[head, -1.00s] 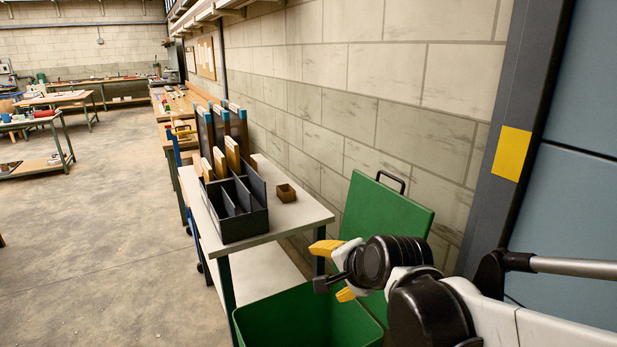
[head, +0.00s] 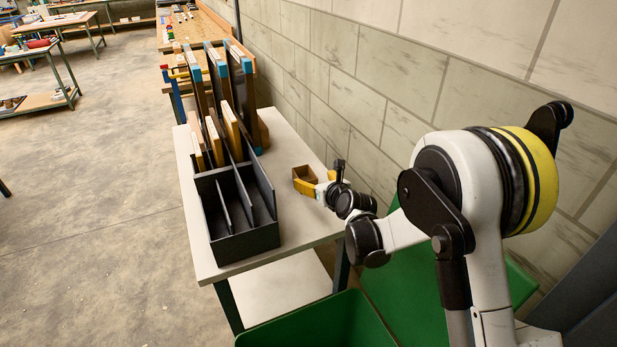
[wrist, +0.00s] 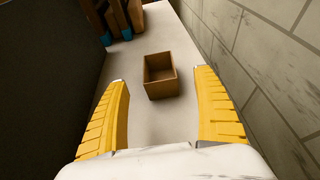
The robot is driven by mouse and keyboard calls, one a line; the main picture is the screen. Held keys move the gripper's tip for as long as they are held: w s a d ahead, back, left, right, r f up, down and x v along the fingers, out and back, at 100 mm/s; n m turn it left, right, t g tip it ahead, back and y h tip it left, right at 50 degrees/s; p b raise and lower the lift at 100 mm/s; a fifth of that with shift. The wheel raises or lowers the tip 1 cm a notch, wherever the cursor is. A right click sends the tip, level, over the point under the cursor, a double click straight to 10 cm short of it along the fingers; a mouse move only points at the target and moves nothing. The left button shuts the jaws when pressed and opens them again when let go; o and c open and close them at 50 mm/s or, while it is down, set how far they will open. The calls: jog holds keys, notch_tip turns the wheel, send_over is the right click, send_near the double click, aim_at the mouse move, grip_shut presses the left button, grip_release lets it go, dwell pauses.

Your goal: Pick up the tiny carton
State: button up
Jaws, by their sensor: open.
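The tiny carton (head: 305,174) is a small brown open-topped box on the light table top, right of the black divided rack in the head view. In the wrist view the carton (wrist: 161,76) stands upright just beyond my fingertips, centred between them, with its inside visible. My gripper (head: 309,187) has yellow fingers and reaches in low from the right, close to the carton's near side. Part of the carton's near side is hidden by a finger in the head view.
The black rack (head: 238,240) with upright boards stands left of the carton; its dark wall (wrist: 45,80) is close on the left. The block wall (head: 400,90) runs close on the right. A green bin (head: 320,325) stands below the table's (head: 293,233) near end.

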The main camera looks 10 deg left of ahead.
aim_at(300, 172)
jog(key=b+x, duration=0.1)
jog(key=x, duration=0.1)
jog(key=b+x, duration=0.1)
jog(key=x, duration=0.2)
jog(key=b+x, duration=0.1)
jog(key=x, duration=0.1)
jog(key=shift+w+a+f, duration=0.15)
jog(key=shift+a+f, duration=0.15)
jog(key=shift+f, duration=0.1)
jog(key=shift+w+a, duration=0.25)
jog(key=shift+w, duration=0.1)
jog(key=c, duration=1)
